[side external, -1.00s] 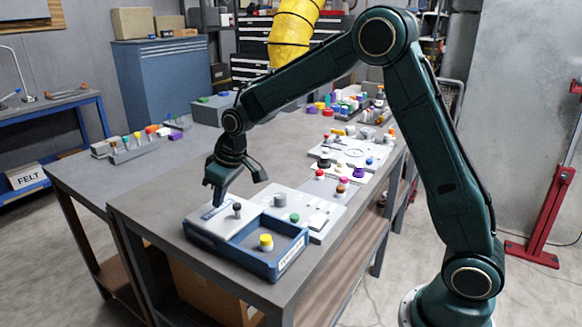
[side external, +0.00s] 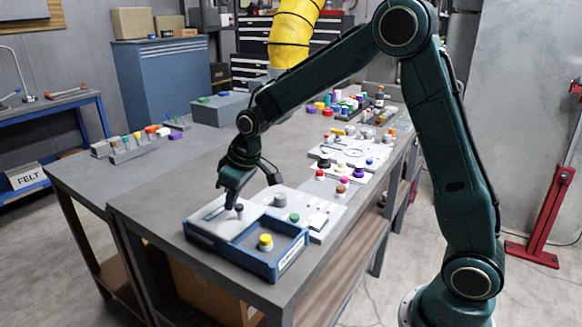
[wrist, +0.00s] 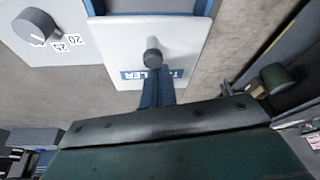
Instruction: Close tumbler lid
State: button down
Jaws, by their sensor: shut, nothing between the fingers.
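The tumbler is a blue open-topped box (side external: 285,265) at the table's near corner. Its pale lid (side external: 207,231) covers the left part, and the right part stands open with a yellow-topped jar (side external: 266,243) inside. A dark grey knob (side external: 239,209) stands up from the lid. My gripper (side external: 230,204) is shut and empty, pointing down just left of the knob. In the wrist view, the fingertips (wrist: 156,78) are right beside the knob (wrist: 152,56) and partly hide the lid's blue label (wrist: 137,75). I cannot tell whether they touch the knob.
A dial panel (wrist: 62,38) shows in the wrist view. Panels with coloured knobs (side external: 350,170) continue along the table's right side. The tabletop (side external: 150,190) left of the tumbler is clear.

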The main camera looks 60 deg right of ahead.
jog(key=s, duration=1.2)
jog(key=shift+s, duration=0.3)
jog(key=shift+f, duration=0.15)
jog(key=shift+w, duration=0.1)
jog(key=shift+w+a, duration=0.5)
jog(key=shift+w, duration=1.6)
jog(key=a+v, duration=0.1)
jog(key=v, duration=0.9)
jog(key=shift+d+r, duration=0.25)
jog(key=shift+d, duration=0.2)
